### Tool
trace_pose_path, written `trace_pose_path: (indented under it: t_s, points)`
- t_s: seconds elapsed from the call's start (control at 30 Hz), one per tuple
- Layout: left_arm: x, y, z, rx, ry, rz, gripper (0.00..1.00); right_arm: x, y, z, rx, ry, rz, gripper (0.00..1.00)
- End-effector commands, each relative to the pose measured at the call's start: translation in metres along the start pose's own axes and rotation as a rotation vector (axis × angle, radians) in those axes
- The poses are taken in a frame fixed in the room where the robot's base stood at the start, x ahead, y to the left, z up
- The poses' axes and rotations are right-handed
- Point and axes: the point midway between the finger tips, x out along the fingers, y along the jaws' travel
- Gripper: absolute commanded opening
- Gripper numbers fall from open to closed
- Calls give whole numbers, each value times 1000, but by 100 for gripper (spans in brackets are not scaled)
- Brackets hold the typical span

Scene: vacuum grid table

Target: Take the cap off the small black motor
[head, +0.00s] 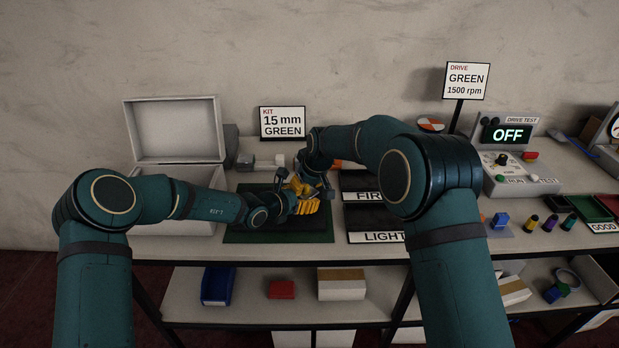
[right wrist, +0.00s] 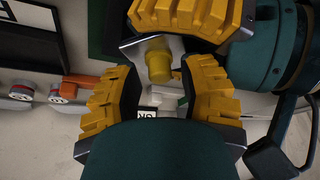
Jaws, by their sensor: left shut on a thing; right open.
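My left gripper (head: 305,206) is over the dark green mat (head: 240,237) and shut on a part, taken to be the motor. In the right wrist view one of its yellow fingers (right wrist: 180,15) lies at the top, beside a pale grey plate (right wrist: 133,50). A short yellow cylinder (right wrist: 158,66), which looks like the cap, sticks out from that plate. The motor's black body is hidden by the fingers. My right gripper (right wrist: 157,80) is open, with its yellow fingers on either side of the cap; a gap shows at the left, and contact at the right cannot be told.
An open grey case (head: 172,130) stands at the left. Dark trays (head: 375,222) marked FIRM and LIGHT lie right of the mat. A drive test unit (head: 518,160) reading OFF and several small coloured parts are further right. My forearms hide part of the table.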

Motion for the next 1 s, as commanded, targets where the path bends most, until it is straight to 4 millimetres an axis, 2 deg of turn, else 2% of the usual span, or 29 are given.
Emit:
trace_pose_path:
  t_s: [0.13, 0.43, 0.53, 0.57, 1.0]
  points:
    - [0, 0, 1, 1, -3, 1, 17, 7, 0, 0, 0, 0, 1, 40]
    - [0, 0, 2, 1, -3, 0, 17, 8, 0, 0, 1, 1, 0, 40]
    - [0, 0, 2, 1, -3, 0, 17, 8, 0, 0, 1, 1, 0, 5]
    - [0, 0, 2, 1, -3, 0, 17, 8, 0, 0, 1, 1, 0, 0]
    - [0, 0, 2, 0, -3, 0, 17, 8, 1, 0, 1, 0, 1, 0]
